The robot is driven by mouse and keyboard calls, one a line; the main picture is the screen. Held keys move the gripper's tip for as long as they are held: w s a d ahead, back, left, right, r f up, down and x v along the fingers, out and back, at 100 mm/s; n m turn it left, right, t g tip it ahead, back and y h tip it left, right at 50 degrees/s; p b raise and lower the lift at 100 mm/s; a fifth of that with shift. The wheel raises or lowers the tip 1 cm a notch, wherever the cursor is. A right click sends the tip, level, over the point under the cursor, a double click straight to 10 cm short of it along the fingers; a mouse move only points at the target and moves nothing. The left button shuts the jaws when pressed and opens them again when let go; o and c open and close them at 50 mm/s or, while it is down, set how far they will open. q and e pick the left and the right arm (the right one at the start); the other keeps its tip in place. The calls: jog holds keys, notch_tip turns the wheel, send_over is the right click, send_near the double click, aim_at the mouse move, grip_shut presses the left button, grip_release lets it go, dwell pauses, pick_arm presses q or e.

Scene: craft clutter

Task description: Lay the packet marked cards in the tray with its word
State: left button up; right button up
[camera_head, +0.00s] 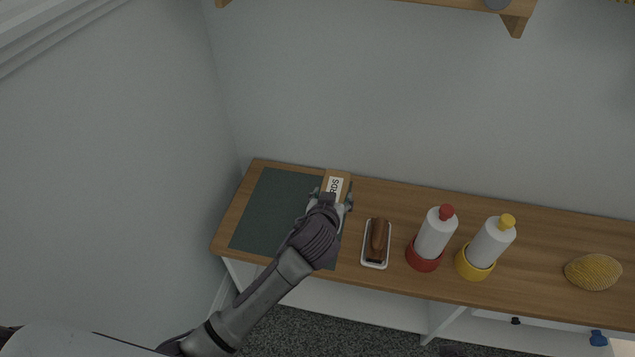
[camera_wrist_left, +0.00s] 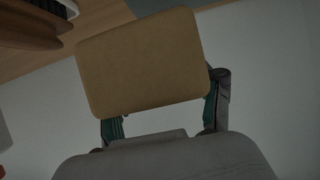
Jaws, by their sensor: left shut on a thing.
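The packet (camera_head: 335,184) is tan with a white label, and the letters "RDS" show on it; the rest of the word is hidden. My left gripper (camera_head: 333,197) is shut on the packet, near the right edge of the dark green mat. In the left wrist view the packet's plain tan face (camera_wrist_left: 145,62) sits between the fingers of my left gripper (camera_wrist_left: 166,112). Whether the packet touches the worktop I cannot tell. No tray bearing a word can be made out. My right gripper is out of view.
The dark green mat (camera_head: 268,212) lies bare at the left of the wooden worktop (camera_head: 540,240). To the right stand a small white tray (camera_head: 374,265) holding a brown brush (camera_head: 378,238), two white bottles in red (camera_head: 424,257) and yellow (camera_head: 474,265) holders, and a yellow sponge (camera_head: 593,272).

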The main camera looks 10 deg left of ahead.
pick_arm(q)
jog(key=shift+s+d+r, duration=0.1)
jog(key=shift+d+r, duration=0.2)
jog(key=shift+d, duration=0.05)
jog(key=s+a+r+p, duration=0.1)
jog(key=s+a+r, duration=1.15)
jog(key=r, duration=0.25)
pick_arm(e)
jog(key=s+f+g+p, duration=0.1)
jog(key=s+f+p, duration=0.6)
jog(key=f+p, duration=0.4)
pick_arm(q)
notch_tip(320, 180, up, 19)
jog(key=w+p, duration=0.1)
jog(key=p, duration=0.6)
jog(key=shift+a+f+p, duration=0.15)
jog(key=shift+a+p, duration=0.1)
jog(key=shift+p, duration=0.15)
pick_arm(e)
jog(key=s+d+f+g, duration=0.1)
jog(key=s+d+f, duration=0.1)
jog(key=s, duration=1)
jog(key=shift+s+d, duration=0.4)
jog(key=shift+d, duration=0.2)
pick_arm(q)
jog(key=shift+w, duration=0.1)
